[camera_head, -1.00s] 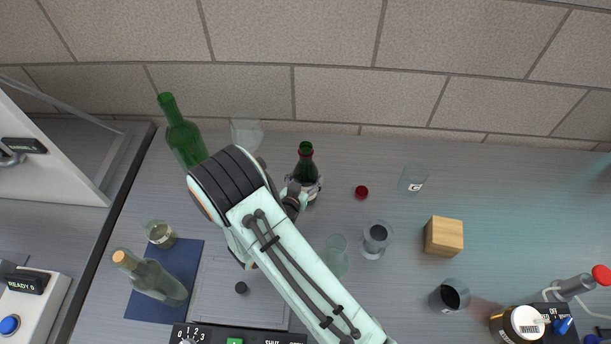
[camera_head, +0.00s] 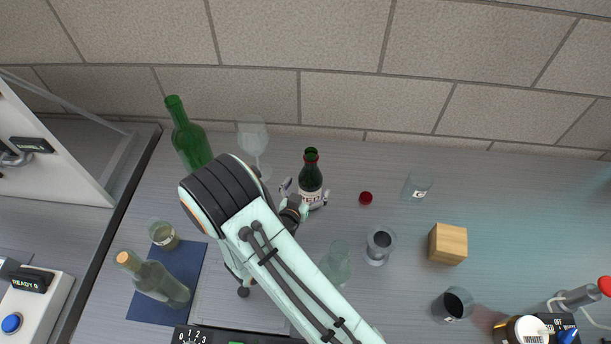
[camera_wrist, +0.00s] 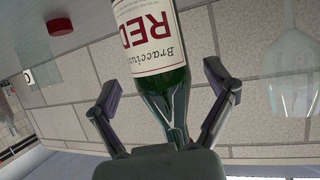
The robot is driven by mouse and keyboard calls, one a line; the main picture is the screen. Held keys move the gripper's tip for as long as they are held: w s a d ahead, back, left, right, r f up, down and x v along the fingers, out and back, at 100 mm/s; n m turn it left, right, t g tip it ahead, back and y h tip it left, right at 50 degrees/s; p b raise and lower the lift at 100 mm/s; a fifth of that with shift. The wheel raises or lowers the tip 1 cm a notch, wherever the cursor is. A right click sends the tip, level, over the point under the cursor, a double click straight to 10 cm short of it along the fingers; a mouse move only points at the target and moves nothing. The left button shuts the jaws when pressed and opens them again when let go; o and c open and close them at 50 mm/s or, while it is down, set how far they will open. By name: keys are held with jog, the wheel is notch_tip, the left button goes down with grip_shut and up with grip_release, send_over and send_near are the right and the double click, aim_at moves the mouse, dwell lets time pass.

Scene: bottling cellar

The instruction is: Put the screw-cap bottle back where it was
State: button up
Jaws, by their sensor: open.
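A dark green bottle (camera_head: 310,178) with a red ring at its neck and a cream label stands upright on the counter. Its label reads "RED" in the wrist view (camera_wrist: 148,40). My gripper (camera_head: 306,193) is open, with one finger on each side of the bottle. In the wrist view my gripper (camera_wrist: 170,95) shows gaps between both fingers and the glass. A small red cap (camera_head: 366,198) lies on the counter to the right of the bottle. The bottle's foot is partly hidden by my gripper.
A tall green bottle (camera_head: 190,145) and a clear wine glass (camera_head: 253,135) stand left of the bottle. Right are a tumbler (camera_head: 416,187), dark-filled glass (camera_head: 380,243) and wooden block (camera_head: 448,244). Counter between is free.

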aim_at(309, 166)
jog(key=v, duration=0.2)
jog(key=shift+s+a+r, duration=0.1)
jog(key=shift+s+a, duration=0.05)
jog(key=shift+s, duration=0.05)
notch_tip(309, 166, up, 7)
jog(key=shift+s+r, duration=0.1)
